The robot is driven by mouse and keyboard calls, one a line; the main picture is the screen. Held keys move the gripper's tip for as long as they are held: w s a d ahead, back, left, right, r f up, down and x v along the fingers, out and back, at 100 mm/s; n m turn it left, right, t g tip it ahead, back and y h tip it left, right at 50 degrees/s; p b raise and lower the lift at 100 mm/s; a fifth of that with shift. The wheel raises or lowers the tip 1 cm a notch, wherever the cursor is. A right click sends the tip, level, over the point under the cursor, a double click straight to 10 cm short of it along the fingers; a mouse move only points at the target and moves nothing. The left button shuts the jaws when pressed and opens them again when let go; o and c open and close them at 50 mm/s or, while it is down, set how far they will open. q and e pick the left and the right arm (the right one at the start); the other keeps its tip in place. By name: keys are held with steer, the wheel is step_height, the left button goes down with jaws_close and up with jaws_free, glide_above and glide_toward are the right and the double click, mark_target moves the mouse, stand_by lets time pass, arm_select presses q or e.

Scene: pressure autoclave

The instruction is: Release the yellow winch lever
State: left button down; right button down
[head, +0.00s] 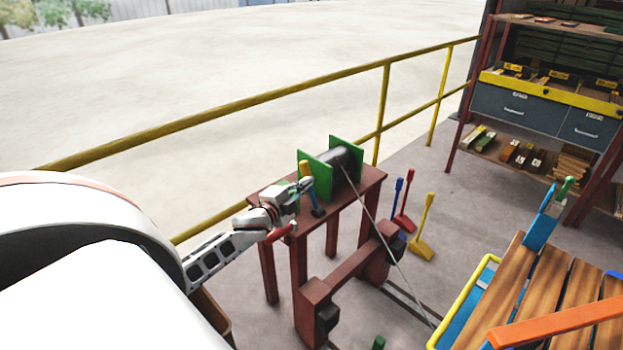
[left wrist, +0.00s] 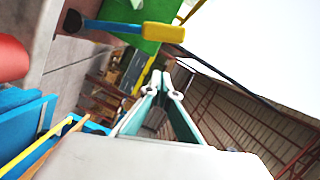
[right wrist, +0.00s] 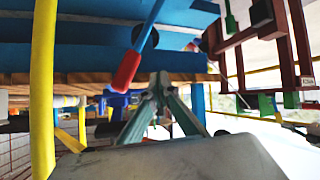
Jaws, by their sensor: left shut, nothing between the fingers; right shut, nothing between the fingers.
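The yellow winch lever (head: 304,168) has a yellow handle on a blue shaft and stands beside the winch's green side plate (head: 318,178). The winch, with its dark drum (head: 346,162), sits on a dark red stand. My left gripper (head: 306,184) is close to the lever, overlapping it in the head view. In the left wrist view, the yellow handle (left wrist: 163,32) lies above and apart from the shut, empty fingertips (left wrist: 160,78). My right gripper (right wrist: 160,82) is shut and empty in the right wrist view. It is out of the head view.
A cable (head: 385,240) runs from the drum down to the right. A red handle (head: 280,233) is on the stand's near side. A yellow railing (head: 270,93) passes behind. A wooden-slatted platform (head: 545,280) stands right. In the right wrist view, a red-handled blue lever (right wrist: 127,68) is near the fingers.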

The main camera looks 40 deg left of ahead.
arm_select(q)
steer(key=shift+s+d+r, duration=0.1)
steer(key=shift+s+d, duration=0.05)
steer(key=shift+s, duration=0.65)
steer(key=shift+s+d+r, duration=0.1)
steer(key=shift+s+d, duration=0.1)
steer(key=shift+s, duration=0.65)
steer(key=shift+s+d+r, duration=0.1)
steer(key=shift+s+d, duration=0.05)
steer(key=shift+s, duration=0.65)
